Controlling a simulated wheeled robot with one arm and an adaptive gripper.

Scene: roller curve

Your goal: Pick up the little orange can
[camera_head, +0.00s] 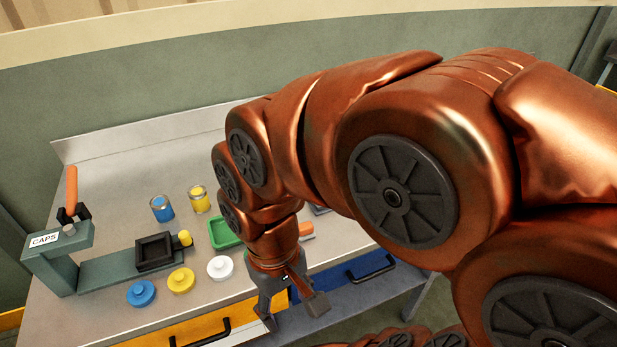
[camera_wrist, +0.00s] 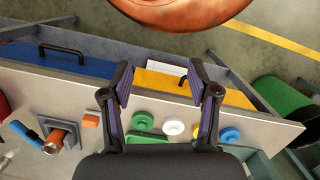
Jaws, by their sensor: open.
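My gripper (camera_head: 292,311) is open and empty over the front edge of the bench, by the drawers. Its spread fingers also show in the wrist view (camera_wrist: 160,82). In the wrist view a short orange-brown cylinder (camera_wrist: 54,141) stands in a dark fixture at lower left. My arm hides much of the bench's right side in the head view.
A blue can (camera_head: 162,209) and a yellow can (camera_head: 199,200) stand at the back. Blue (camera_head: 141,293), yellow (camera_head: 181,281) and white (camera_head: 220,267) caps lie near the front. A green tray (camera_head: 222,234) and a capping press (camera_head: 58,248) are on the bench (camera_head: 110,175).

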